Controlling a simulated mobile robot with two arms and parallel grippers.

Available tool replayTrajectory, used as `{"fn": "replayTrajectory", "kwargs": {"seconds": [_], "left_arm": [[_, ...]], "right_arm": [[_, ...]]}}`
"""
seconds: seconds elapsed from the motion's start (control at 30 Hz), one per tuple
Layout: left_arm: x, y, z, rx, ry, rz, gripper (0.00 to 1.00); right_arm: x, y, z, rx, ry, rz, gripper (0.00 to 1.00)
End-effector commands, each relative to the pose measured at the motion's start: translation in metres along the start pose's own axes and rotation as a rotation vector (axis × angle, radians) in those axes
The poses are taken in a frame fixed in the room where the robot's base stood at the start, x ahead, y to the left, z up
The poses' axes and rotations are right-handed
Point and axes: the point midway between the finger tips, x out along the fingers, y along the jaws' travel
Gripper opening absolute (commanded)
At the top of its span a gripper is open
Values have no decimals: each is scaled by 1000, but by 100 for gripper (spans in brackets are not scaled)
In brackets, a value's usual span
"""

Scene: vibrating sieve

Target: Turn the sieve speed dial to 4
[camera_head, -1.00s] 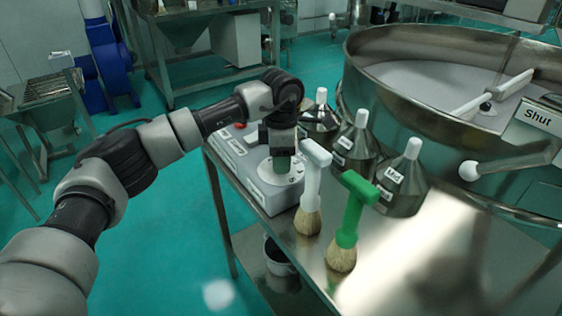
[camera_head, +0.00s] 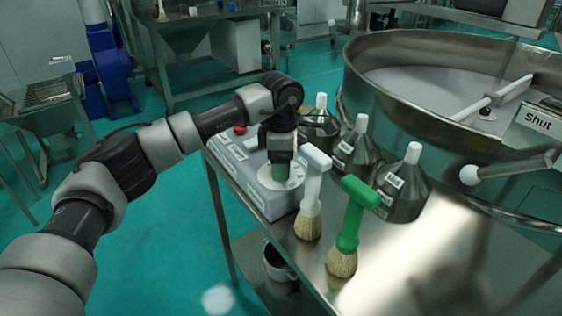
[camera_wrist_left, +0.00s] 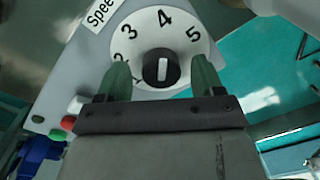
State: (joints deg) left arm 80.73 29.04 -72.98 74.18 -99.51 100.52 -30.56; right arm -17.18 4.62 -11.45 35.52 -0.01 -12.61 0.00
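The grey sieve control box (camera_head: 255,194) stands on the steel table's left edge, with a white dial plate on top. In the left wrist view the dial plate (camera_wrist_left: 146,27) shows the numbers 2, 3, 4 and 5. The black speed knob (camera_wrist_left: 150,69) has a white line, roughly in line with the 4. My left gripper (camera_wrist_left: 162,75) has its green fingers open on either side of the knob, with visible gaps to it. In the head view my left gripper (camera_head: 280,178) is low over the dial and hides the knob. My right gripper is out of view.
A white brush (camera_head: 312,190) and a green brush (camera_head: 350,220) stand close right of the box. Several metal bottles (camera_head: 403,192) are behind them. The large round sieve (camera_head: 400,95) is at the right. Red and green buttons (camera_wrist_left: 66,122) are on the box.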

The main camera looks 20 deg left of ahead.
Motion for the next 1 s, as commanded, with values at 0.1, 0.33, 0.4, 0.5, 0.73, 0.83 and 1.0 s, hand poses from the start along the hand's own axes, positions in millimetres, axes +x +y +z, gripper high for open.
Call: {"fn": "replayTrajectory", "kwargs": {"seconds": [0.1,0.33,0.4,0.5,0.73,0.83,1.0], "left_arm": [[1,0,0,0,1,-2,67],[-11,0,0,0,2,1,67],[-22,0,0,1,0,2,67],[-43,0,1,0,-1,3,67],[-86,0,0,0,0,1,67],[-98,0,1,0,0,0,67],[-107,0,0,0,1,-1,67]], "right_arm": [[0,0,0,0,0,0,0],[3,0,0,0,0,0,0],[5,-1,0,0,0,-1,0],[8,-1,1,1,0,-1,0],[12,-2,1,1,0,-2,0],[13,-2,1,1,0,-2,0],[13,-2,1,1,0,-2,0]]}}
